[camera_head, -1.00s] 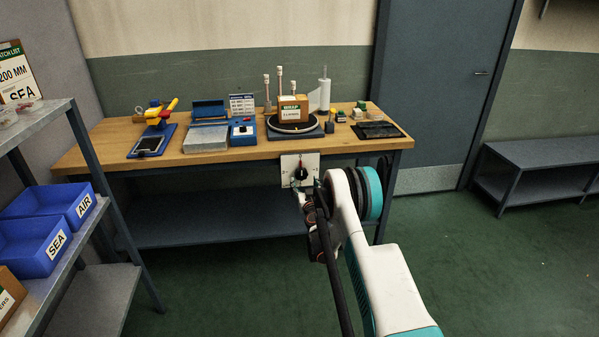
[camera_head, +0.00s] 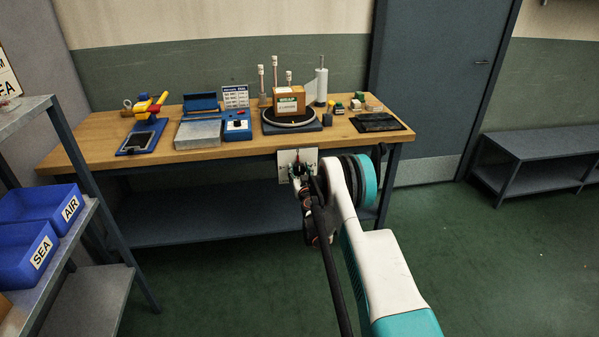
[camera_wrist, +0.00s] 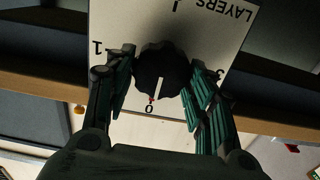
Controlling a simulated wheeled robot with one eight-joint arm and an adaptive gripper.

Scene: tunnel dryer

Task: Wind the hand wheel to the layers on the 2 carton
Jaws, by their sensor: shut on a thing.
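The hand wheel, a black lobed knob (camera_wrist: 163,72), sits on a white dial plate (camera_wrist: 112,20) marked LAYERS, with 0, 1 and 3 readable, upside down in the wrist view. Its white line points to the 0, beside a small red mark. My gripper (camera_wrist: 160,85) has one finger on each side of the knob and is shut on it. In the head view the plate (camera_head: 285,158) hangs from the bench's front edge, and my gripper (camera_head: 302,178) partly hides the knob. A brown carton (camera_head: 289,98) with a WRAP label stands on the round turntable (camera_head: 290,122); its smaller print is unreadable.
The wooden bench (camera_head: 95,135) also carries a white film roll (camera_head: 321,85), a blue control box (camera_head: 237,128) and a dark tray (camera_head: 377,123). A shelf with blue bins (camera_head: 25,255) stands at left. Open green floor lies right of my arm.

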